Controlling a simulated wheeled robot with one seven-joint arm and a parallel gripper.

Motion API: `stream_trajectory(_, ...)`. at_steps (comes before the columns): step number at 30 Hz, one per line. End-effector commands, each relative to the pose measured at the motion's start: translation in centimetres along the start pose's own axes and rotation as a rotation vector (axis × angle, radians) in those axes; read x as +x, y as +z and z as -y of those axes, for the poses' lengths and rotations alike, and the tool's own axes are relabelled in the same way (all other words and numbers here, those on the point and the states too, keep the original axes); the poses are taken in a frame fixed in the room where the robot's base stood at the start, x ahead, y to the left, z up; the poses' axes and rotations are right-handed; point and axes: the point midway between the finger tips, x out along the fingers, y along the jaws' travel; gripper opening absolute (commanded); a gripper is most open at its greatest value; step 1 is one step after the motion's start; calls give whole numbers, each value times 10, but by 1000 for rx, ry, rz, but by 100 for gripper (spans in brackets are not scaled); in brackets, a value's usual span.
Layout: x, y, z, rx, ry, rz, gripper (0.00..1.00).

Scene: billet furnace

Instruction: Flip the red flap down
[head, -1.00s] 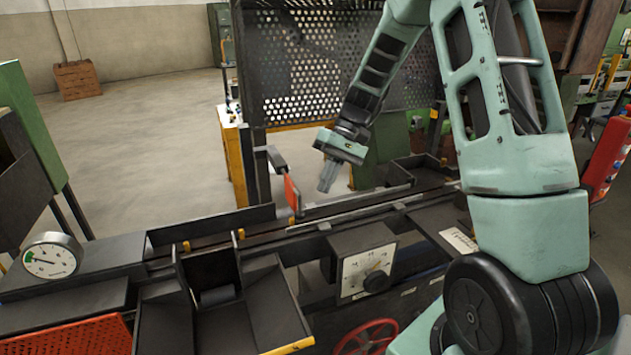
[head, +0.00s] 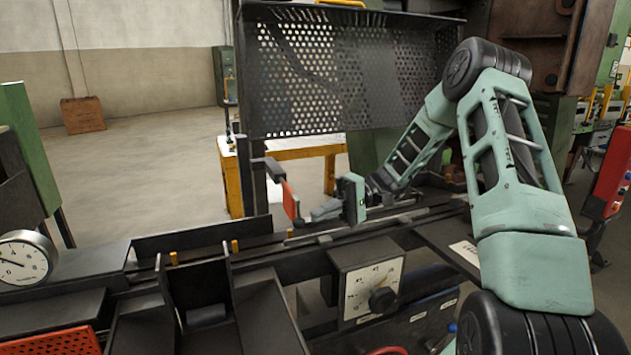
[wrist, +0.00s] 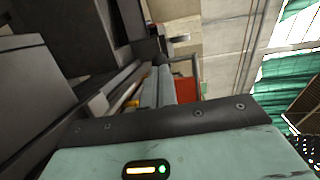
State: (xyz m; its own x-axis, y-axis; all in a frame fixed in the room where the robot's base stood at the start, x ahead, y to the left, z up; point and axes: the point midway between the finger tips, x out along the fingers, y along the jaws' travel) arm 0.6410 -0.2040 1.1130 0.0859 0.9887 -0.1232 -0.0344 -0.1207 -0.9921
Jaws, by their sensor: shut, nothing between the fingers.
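The red flap (head: 290,201) hangs from a dark bracket beside the rail, at the middle of the head view. It stands on edge, roughly upright. My gripper (head: 318,213) is shut and empty. It lies nearly level, its tips pointing left, just right of the flap's lower part. I cannot tell whether the tips touch it. In the wrist view the flap (wrist: 186,90) shows as a red patch beyond and to the right of my gripper's fingers (wrist: 158,80), which partly cover it.
A dark rail (head: 340,232) runs under the flap. A perforated screen (head: 345,75) stands behind. A dial box (head: 367,282) sits in front, and a gauge (head: 25,258) is at the left. Open floor (head: 150,170) lies at the back left.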

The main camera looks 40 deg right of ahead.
Motion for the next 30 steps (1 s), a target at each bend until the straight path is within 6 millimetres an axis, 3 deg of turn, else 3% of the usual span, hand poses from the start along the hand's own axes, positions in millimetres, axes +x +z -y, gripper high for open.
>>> stream_trajectory(5,6,-1,-8,-19,-104,0,0)
stream_trajectory(30,13,-2,-11,-18,-93,1,0)
